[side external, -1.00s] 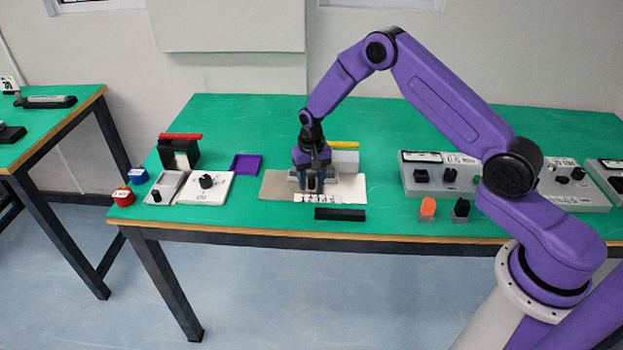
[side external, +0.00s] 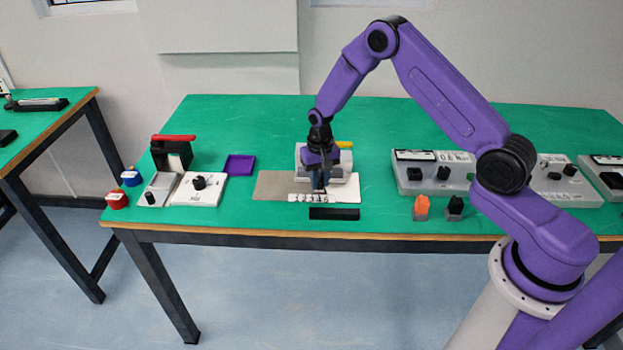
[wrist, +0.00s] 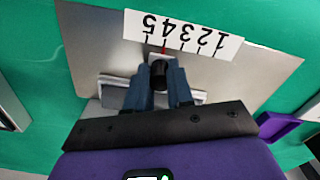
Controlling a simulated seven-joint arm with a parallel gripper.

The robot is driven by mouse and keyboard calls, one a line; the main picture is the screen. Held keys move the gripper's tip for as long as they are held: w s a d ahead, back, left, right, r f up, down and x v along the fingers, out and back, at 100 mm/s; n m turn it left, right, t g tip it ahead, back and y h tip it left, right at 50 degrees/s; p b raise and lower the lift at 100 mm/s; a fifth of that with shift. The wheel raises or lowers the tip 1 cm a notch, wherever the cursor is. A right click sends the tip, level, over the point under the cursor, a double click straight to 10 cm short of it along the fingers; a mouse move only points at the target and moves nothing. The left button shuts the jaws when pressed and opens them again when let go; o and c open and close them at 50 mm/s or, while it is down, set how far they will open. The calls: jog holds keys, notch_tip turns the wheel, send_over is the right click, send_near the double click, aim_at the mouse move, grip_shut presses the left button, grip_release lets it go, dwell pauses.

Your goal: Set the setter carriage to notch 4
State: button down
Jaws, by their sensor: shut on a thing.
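The setter is a grey plate (side external: 273,186) with a white number strip (side external: 345,197) along its front edge. In the wrist view the strip (wrist: 205,39) reads 1 to 5, upside down. The carriage is a light slider with a black knob (wrist: 160,75) and a red pointer (wrist: 164,49). The pointer appears at or very near the mark for 4. My gripper (wrist: 159,88) is shut on the knob, one finger on each side. In the side view my gripper (side external: 319,186) hides most of the carriage.
A black bar (side external: 334,213) lies in front of the setter. A purple tray (side external: 240,165) and a white knob panel (side external: 202,190) stand to the left. Grey control boxes (side external: 425,174) and two small blocks, orange (side external: 421,207) and black (side external: 455,207), stand to the right.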

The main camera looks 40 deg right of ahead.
aim_at(320, 179)
jog(key=c, duration=1)
grip_release()
notch_tip(320, 179, up, 18)
jog(key=shift+f, duration=0.25)
